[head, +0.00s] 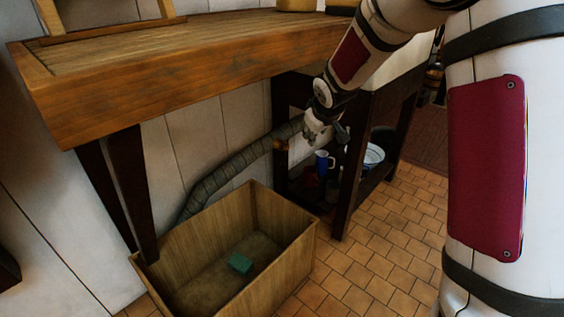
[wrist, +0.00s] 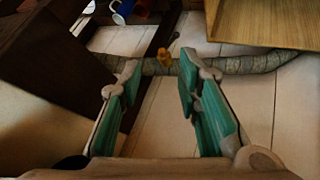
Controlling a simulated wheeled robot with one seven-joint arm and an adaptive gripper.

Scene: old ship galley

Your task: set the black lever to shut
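A grey wrapped pipe (head: 225,175) runs along the wall under the wooden counter, and a small brass-coloured valve fitting (head: 281,145) sits on it. In the wrist view the pipe (wrist: 245,66) crosses behind my fingers, and the brass fitting (wrist: 165,57) shows beyond the gap between the fingertips. My gripper (wrist: 160,75) is open and empty, with green pads facing each other. In the head view my gripper is small and dark beside the fitting; contact cannot be told.
The wooden counter (head: 190,62) overhangs the pipe. A dark shelf frame (head: 352,180) with a blue mug (head: 322,163) and pale dishes (head: 373,156) stands right.

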